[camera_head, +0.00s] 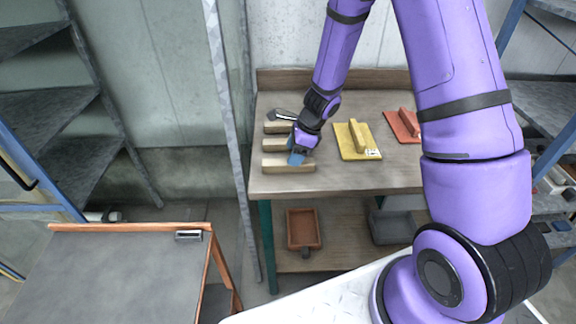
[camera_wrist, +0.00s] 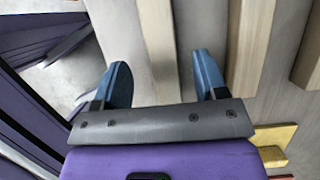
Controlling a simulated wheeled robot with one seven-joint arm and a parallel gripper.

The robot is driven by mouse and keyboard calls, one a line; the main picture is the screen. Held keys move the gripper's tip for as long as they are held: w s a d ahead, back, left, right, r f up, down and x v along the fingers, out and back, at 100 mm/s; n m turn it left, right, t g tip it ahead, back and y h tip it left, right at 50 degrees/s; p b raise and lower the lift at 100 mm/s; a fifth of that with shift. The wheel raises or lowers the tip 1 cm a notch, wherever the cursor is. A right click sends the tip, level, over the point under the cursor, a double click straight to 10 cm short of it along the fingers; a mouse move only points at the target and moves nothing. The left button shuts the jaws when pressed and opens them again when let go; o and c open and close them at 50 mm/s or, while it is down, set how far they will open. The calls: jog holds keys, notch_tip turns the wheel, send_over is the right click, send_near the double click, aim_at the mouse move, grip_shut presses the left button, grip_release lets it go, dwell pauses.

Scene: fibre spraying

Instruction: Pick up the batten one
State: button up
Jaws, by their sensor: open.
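Several pale wooden battens lie roughly parallel at the left of the workbench. The front batten (camera_head: 288,167) is nearest the bench edge, with a middle batten (camera_head: 275,145) and a back batten (camera_head: 276,127) behind it. My gripper (camera_head: 297,158) points down just above and behind the front batten. In the wrist view my open, empty gripper (camera_wrist: 162,78) has one blue finger to each side of a batten (camera_wrist: 158,40). A second batten (camera_wrist: 249,45) lies just outside the right finger. I cannot tell the height of the fingertips over the wood.
The workbench (camera_head: 335,183) also holds a yellow float (camera_head: 349,146) and a red float (camera_head: 401,127) to the right. A trowel (camera_head: 284,114) lies behind the battens. A metal post (camera_head: 228,130) stands left of the bench. A dark-topped table (camera_head: 130,270) is at the lower left.

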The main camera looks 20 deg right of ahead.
jog(key=shift+x, duration=2.45)
jog(key=shift+d, duration=0.15)
jog(key=c, duration=1)
jog(key=shift+c, duration=0.2)
